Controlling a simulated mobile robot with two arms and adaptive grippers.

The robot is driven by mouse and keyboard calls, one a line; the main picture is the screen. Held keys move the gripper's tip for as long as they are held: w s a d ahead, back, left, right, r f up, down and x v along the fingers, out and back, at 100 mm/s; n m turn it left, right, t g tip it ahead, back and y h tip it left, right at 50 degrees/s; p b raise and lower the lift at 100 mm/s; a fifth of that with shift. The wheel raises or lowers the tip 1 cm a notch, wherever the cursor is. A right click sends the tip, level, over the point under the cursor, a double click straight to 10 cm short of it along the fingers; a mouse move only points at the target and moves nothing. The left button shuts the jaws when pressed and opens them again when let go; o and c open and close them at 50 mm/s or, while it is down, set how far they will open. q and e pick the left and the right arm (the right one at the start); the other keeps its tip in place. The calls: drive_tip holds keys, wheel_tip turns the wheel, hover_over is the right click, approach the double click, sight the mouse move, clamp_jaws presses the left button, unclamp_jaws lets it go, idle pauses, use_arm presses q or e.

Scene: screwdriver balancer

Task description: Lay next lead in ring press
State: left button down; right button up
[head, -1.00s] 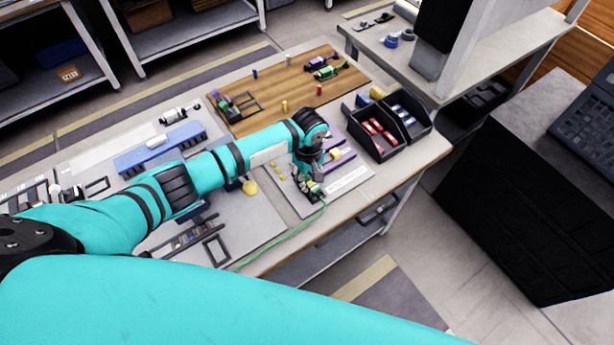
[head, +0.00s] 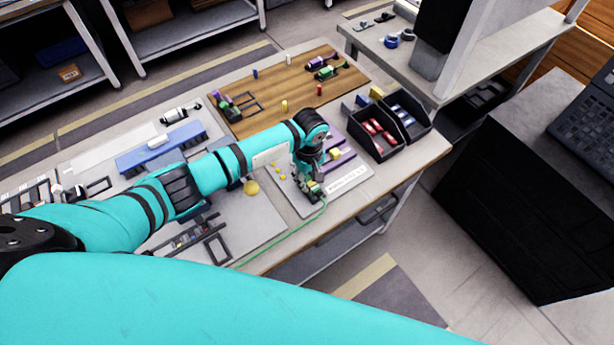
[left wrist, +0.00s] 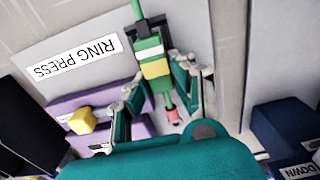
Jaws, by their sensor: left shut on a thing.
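My left gripper (head: 312,183) is over the front part of the grey ring press plate (head: 300,207). It is shut on the green lead (head: 296,248), at a green end piece with a yellow band. In the left wrist view the green lead's end piece (left wrist: 153,62) lies between the fingers (left wrist: 160,98), with a small pink-red tip below it. Its cable trails left along the table's front edge in the head view. The ring press carries purple blocks (left wrist: 130,130) and a yellow piece (left wrist: 82,121). I cannot tell whether the end piece touches the plate. My right gripper is out of view.
Black bins (head: 374,150) with red and blue parts stand right of the plate. A wooden board (head: 250,122) with small fixtures lies behind. A blue block (head: 160,150) and a grey mat (head: 255,225) lie to the left.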

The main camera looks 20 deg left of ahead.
use_arm(q)
drive_tip(key=shift+w+d, duration=0.15)
drive_tip(key=shift+d, duration=0.25)
drive_tip(key=shift+s+f, duration=0.3)
drive_tip(key=shift+f, duration=0.3)
drive_tip(key=c, duration=1.5)
unclamp_jaws()
drive_tip(key=o, duration=0.5)
drive_tip(key=shift+w+d+f, duration=0.15)
drive_tip(key=shift+w, duration=0.3)
drive_tip(key=shift+s, duration=0.1)
drive_tip(key=shift+r, duration=0.4)
wheel_tip(320, 180, up, 11)
drive_tip(key=shift+r, duration=0.2)
